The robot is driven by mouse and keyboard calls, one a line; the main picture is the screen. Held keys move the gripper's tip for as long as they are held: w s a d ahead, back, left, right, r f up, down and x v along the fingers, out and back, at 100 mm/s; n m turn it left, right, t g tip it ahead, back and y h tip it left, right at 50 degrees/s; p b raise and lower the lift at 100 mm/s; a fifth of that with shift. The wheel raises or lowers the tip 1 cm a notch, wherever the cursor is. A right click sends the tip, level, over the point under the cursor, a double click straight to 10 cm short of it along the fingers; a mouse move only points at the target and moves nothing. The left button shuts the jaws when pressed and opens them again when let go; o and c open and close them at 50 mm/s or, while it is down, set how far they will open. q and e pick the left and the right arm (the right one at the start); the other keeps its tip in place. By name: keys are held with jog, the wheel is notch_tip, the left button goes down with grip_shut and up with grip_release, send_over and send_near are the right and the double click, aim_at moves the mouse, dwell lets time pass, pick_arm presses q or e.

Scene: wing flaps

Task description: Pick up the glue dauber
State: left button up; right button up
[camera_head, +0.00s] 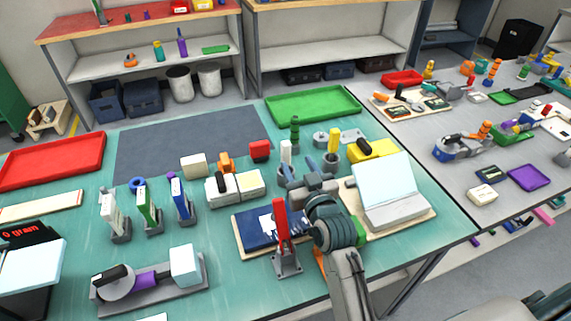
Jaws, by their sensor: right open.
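I cannot tell for sure which thing is the glue dauber. An upright yellow handle (334,138) stands in a small grey pot (331,160) right of the table's middle, and may be it. A dark green ribbed upright piece (295,130) and a white upright piece (286,150) stand to its left. My right gripper (306,167) reaches in from the bottom, just on the near side of these pieces. It is open, with no object seen held between its fingers. Its wrist hides part of the table. My left gripper is out of view.
A pale tilted panel (384,186) stands close right of my wrist. A green tray (313,104) is behind. A dark grey mat (190,142) offers free room at back left.

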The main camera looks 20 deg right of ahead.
aim_at(284, 141)
jog(key=w+p, duration=0.1)
jog(key=w, duration=0.4)
jog(key=shift+w+a+p, duration=0.1)
jog(key=shift+w+p, duration=0.15)
jog(key=shift+p, duration=0.05)
jog(key=shift+w+r, duration=0.15)
jog(key=shift+w, duration=0.15)
jog(key=w+p, duration=0.1)
jog(key=w, duration=0.1)
jog(key=w+p, duration=0.1)
jog(key=w, duration=0.1)
jog(key=shift+a+r+p, duration=0.1)
jog(key=shift+a+p, duration=0.15)
jog(key=shift+p, duration=0.05)
jog(key=shift+w, duration=0.3)
jog(key=shift+s, duration=0.1)
jog(key=shift+c, duration=0.7)
grip_shut()
